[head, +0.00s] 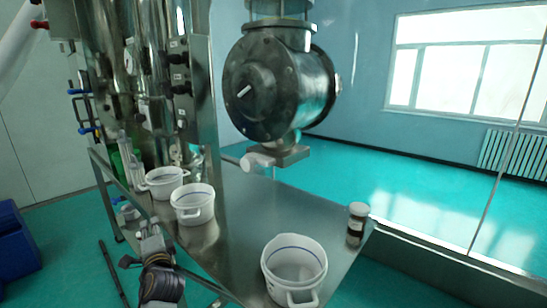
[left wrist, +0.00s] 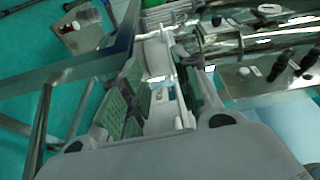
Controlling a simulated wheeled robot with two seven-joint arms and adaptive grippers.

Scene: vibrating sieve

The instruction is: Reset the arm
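My left gripper (head: 150,236) is near the front left edge of the steel table (head: 235,225), just in front of the white buckets. In the left wrist view its two fingers (left wrist: 158,100) stand apart with dark green pads. White shapes show between and beyond them, and I see no object clearly clasped. My right gripper is not in either view.
Two white buckets, one farther (head: 165,183) and one nearer (head: 193,204), stand at the table's left. A larger white bucket (head: 293,268) and a dark jar (head: 357,224) stand at the right. A steel machine (head: 280,85) overhangs the table. The table's middle is clear.

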